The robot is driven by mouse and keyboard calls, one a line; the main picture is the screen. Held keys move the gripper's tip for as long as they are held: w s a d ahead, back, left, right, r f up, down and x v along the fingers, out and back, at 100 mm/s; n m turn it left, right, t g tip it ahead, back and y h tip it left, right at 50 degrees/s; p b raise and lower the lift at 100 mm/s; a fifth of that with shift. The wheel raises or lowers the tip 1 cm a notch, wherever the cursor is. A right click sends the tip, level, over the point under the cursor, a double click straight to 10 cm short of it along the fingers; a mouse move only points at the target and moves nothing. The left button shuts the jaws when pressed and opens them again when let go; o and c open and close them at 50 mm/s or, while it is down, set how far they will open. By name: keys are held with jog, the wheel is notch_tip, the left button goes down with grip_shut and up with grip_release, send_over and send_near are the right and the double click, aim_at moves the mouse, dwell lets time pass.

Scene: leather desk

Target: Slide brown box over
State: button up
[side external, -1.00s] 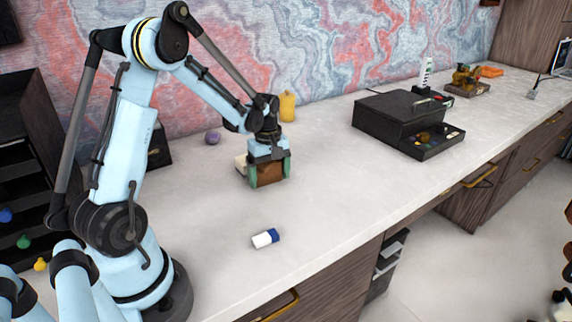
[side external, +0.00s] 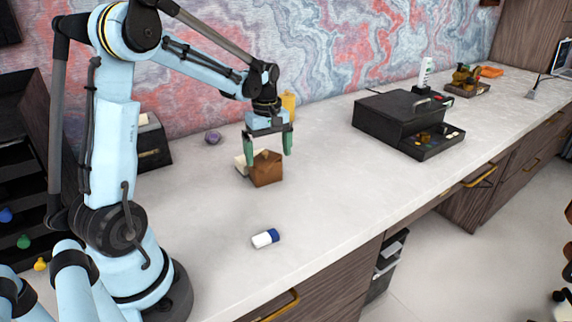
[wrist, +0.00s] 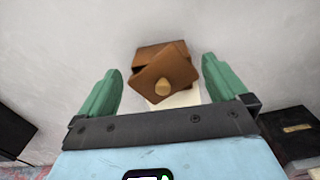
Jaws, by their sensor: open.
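The brown box (side external: 267,173) stands on the pale desktop, left of centre in the side view. In the wrist view the brown box (wrist: 146,54) shows between and beyond my fingers. A brown lid (wrist: 174,66) with a tan knob lies turned askew on it. My gripper (side external: 268,158) is open and empty above the box, its green fingers on either side and clear of it. My gripper (wrist: 161,68) also shows its two fingers spread apart in the wrist view.
A cream block (side external: 241,163) sits close behind the box, partly hidden. A blue-and-white eraser (side external: 265,238) lies towards the front edge. A purple ball (side external: 212,137) and yellow bottle (side external: 289,103) are behind. A black drawer box (side external: 396,118) stands right; desktop between is clear.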

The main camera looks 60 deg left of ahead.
jog(key=shift+r, duration=2.45)
jog(key=shift+d+r+m, duration=0.15)
jog(key=shift+d+m, duration=0.15)
jog(key=shift+d, duration=0.1)
jog(key=s+d+m+t, duration=0.4)
jog(key=d+m, duration=0.4)
jog(key=d, duration=0.1)
jog(key=s+d+m+t, duration=0.3)
jog(key=s+d+m, duration=0.1)
jog(key=d+m, duration=0.45)
jog(key=a+r+n+g+h, duration=0.1)
jog(key=a+r+n, duration=0.4)
jog(key=a, duration=0.4)
jog(key=a+r+n+g, duration=0.1)
jog(key=a+r+n, duration=0.1)
jog(key=a+n, duration=0.55)
jog(key=a+r+n+g+h, duration=0.1)
jog(key=a+r+n, duration=0.35)
jog(key=a, duration=0.55)
jog(key=x, duration=1)
jog(key=shift+s+d+f+n, duration=0.15)
jog(key=shift+d+f+n, duration=0.15)
jog(key=shift+f+n, duration=0.15)
